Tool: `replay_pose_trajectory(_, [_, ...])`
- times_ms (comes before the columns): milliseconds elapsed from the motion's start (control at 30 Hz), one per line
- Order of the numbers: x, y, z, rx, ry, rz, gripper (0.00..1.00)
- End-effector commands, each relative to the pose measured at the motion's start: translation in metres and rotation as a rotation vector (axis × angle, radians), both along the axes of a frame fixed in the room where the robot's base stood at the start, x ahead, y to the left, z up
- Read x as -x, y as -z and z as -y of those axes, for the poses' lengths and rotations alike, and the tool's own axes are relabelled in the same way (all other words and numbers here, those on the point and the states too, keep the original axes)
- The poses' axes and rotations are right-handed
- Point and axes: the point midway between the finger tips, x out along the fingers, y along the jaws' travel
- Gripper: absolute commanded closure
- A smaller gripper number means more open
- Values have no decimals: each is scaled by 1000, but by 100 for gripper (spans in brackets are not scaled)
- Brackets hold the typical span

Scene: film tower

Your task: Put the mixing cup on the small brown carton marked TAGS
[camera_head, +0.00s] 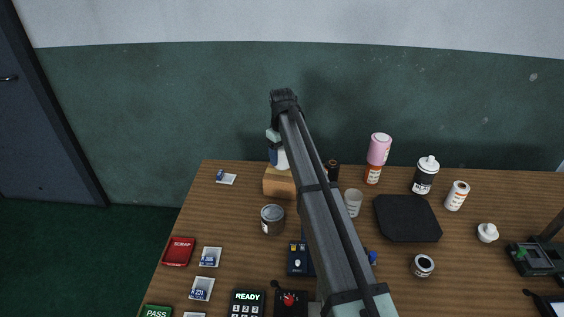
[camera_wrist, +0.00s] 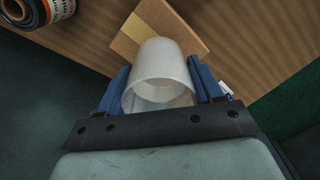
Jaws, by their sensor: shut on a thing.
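The mixing cup (camera_wrist: 162,70) is a whitish, see-through cup in the wrist view. My gripper (camera_wrist: 160,88) is shut on it, with a blue finger on each side. The small brown carton (camera_wrist: 190,35) shows just beyond the cup. In the head view the carton (camera_head: 279,183) stands at the back left of the table, partly behind my arm. My gripper (camera_head: 278,153) is over the carton there, mostly hidden by my arm. I cannot tell whether the cup touches the carton, and the TAGS marking is not readable.
A similar clear cup (camera_head: 353,203) stands right of my arm. A small dark bottle (camera_head: 332,168) and a pink-topped bottle (camera_head: 378,155) stand right of the carton. A grey tin (camera_head: 272,218) stands in front of it.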

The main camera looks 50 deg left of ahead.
Motion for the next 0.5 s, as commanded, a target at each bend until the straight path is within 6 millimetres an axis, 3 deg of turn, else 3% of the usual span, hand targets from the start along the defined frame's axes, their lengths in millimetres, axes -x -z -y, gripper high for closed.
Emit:
replay_pose_trajectory(233, [0,28,0,1,0,0,69])
replay_pose_trajectory(500, [0,31,0,0,0,0,69])
